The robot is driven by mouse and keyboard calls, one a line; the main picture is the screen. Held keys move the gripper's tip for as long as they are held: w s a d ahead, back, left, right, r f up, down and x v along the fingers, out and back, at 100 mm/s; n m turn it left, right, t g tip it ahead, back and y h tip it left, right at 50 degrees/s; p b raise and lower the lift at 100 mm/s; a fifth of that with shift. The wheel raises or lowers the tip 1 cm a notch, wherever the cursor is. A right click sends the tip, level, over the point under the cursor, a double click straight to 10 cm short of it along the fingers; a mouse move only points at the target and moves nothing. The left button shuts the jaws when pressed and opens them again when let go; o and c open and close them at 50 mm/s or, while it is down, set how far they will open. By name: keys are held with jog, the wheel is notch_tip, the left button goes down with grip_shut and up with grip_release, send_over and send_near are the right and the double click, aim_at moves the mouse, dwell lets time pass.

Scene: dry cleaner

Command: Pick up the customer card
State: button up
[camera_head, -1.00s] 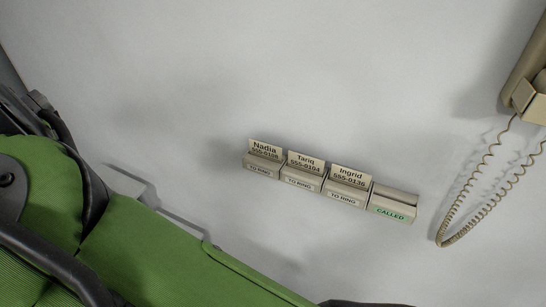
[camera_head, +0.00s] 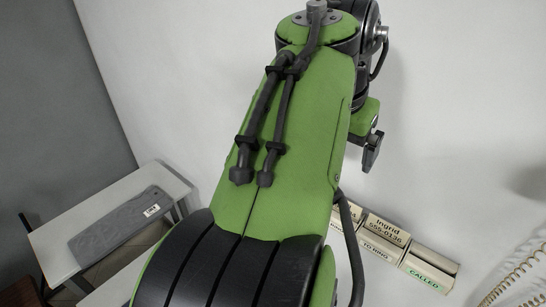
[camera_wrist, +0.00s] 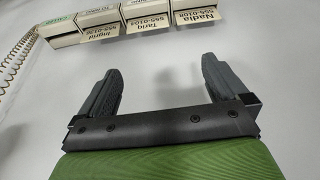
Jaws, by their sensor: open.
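Three cream customer cards stand in small holders on the pale wall. The CALLED holder (camera_head: 428,270) is at the right end of the row with no card showing. My gripper (camera_wrist: 160,82) is open and empty, its fingers pointing toward the row, apart from the cards.
A coiled phone cord (camera_head: 515,272) hangs right of the holders; it also shows at the left of the wrist view (camera_wrist: 18,62). A light table (camera_head: 60,235) with a grey padded board (camera_head: 120,225) stands at the lower left. The wall around my gripper is clear.

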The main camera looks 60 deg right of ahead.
jog(key=s+f, duration=0.1)
jog(key=s, duration=0.1)
jog(key=b, duration=0.2)
send_near(343, 202)
jog(key=shift+y, duration=0.4)
jog(key=x, duration=0.9)
jog(key=shift+d+f, duration=0.2)
jog(key=shift+d, duration=0.2)
jog(key=shift+a, duration=0.15)
jog(key=c, duration=1.4)
jog(key=shift+r, duration=0.1)
jog(key=shift+r+p, duration=1.5)
jog(key=shift+r, duration=0.3)
jog(key=shift+f, duration=0.1)
